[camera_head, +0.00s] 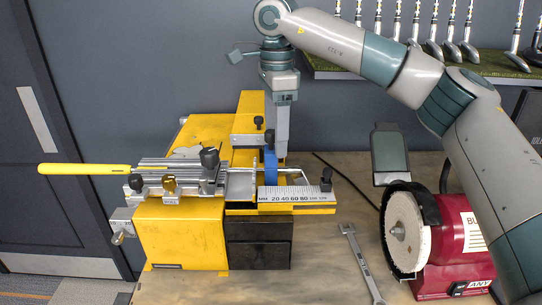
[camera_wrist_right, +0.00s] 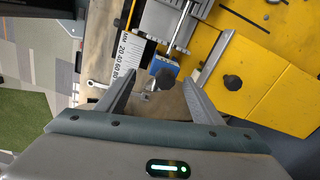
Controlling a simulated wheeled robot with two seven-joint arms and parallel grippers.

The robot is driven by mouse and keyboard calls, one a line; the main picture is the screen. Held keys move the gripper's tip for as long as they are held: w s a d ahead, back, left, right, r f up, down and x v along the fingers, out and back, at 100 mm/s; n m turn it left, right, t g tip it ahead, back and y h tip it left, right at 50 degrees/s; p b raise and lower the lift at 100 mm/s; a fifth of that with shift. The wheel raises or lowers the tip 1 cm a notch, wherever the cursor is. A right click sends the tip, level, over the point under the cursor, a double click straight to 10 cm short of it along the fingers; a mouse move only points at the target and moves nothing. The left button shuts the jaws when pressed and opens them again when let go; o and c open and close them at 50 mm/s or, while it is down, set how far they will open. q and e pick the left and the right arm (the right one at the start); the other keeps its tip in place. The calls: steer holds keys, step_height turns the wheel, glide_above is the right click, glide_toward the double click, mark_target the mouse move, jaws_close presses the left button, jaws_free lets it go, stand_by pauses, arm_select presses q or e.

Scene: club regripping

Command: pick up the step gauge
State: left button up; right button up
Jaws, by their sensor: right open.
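My right gripper (camera_head: 277,152) points down over the yellow machine, and its fingers are apart in the right wrist view (camera_wrist_right: 160,84). A blue block (camera_head: 270,165) sits below the fingertips. I cannot tell for sure which part is the step gauge. Nothing is held between the fingers. My left gripper is not in view.
The yellow machine (camera_head: 180,235) carries a grey clamp (camera_head: 180,178) and a long yellow handle (camera_head: 85,169) sticking out left. A wrench (camera_head: 360,262) lies on the bench. A red bench grinder (camera_head: 465,240) stands at right. Golf clubs (camera_head: 450,45) stand on a shelf behind.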

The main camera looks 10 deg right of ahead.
mark_target(271, 149)
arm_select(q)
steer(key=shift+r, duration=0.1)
arm_select(e)
steer(key=shift+a+f, duration=0.1)
steer(key=shift+f, duration=0.1)
steer(key=f+p, duration=0.1)
steer(key=f, duration=0.1)
steer(key=f+p, duration=0.1)
steer(key=shift+w+a+f+p, duration=0.3)
steer(key=shift+a+f+p, duration=0.05)
steer(key=shift+f, duration=0.5)
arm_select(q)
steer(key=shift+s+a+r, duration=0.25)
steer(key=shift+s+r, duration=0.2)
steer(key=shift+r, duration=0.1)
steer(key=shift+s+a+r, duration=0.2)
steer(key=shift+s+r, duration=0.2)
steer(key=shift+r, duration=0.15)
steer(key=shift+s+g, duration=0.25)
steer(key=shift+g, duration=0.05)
arm_select(e)
steer(key=c, duration=1.2)
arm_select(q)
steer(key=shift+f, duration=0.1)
